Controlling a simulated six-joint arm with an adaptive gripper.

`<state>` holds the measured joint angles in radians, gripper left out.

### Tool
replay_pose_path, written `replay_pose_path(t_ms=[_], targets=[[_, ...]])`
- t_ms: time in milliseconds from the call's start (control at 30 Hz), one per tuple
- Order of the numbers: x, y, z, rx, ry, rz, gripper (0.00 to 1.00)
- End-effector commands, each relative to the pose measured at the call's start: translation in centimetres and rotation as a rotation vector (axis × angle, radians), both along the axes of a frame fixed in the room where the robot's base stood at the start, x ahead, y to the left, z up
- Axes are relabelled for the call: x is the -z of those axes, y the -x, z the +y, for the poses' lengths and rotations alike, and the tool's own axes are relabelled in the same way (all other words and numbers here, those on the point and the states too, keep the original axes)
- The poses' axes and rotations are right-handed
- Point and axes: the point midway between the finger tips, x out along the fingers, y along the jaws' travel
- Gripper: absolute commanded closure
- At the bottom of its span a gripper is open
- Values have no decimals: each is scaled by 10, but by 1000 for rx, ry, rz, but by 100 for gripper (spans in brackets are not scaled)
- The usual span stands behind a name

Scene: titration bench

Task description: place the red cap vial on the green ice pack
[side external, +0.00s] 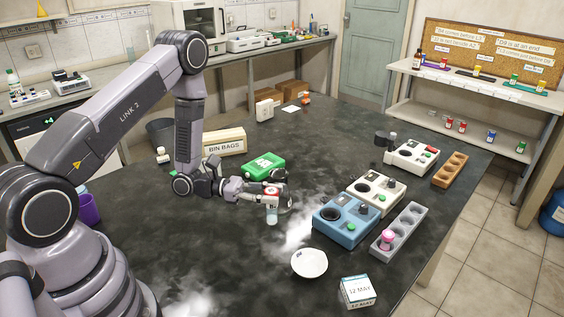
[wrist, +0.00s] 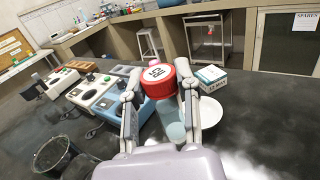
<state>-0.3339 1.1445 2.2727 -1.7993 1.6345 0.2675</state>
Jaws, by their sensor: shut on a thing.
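The red cap vial shows in the wrist view, with a red cap (wrist: 158,80) bearing a dark mark and a clear bluish body (wrist: 171,122). My gripper (wrist: 161,92) is shut on it, one finger on each side. In the side external view the vial (side external: 272,214) hangs upright from my gripper (side external: 268,192), above the dark bench. The green ice pack (side external: 264,166) lies flat on the bench, just behind my gripper, partly hidden by it. The ice pack does not show in the wrist view.
A white dish (side external: 309,263), a small labelled box (side external: 357,291) and a blue device (side external: 346,220) stand to the right of the vial. A grey rack (side external: 399,230) holds a pink-topped item. A bin bags box (side external: 223,142) stands behind my wrist. White mist drifts over the bench.

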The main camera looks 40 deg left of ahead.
Motion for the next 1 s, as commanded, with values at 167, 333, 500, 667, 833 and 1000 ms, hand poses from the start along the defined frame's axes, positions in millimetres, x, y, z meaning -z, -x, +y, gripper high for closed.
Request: replay_pose_path(t_ms=[167, 333, 500, 667, 833, 1000], targets=[[-7, -24, 37, -74, -4, -8, 97], [-24, -59, 110, -205, -7, -10, 97], [-45, -79, 180, -324, -7, -8, 97], [-58, -85, 220, -391, -4, -5, 97], [-57, -99, 237, -411, -3, -3, 97], [-38, -137, 249, -410, -2, -3, 97]])
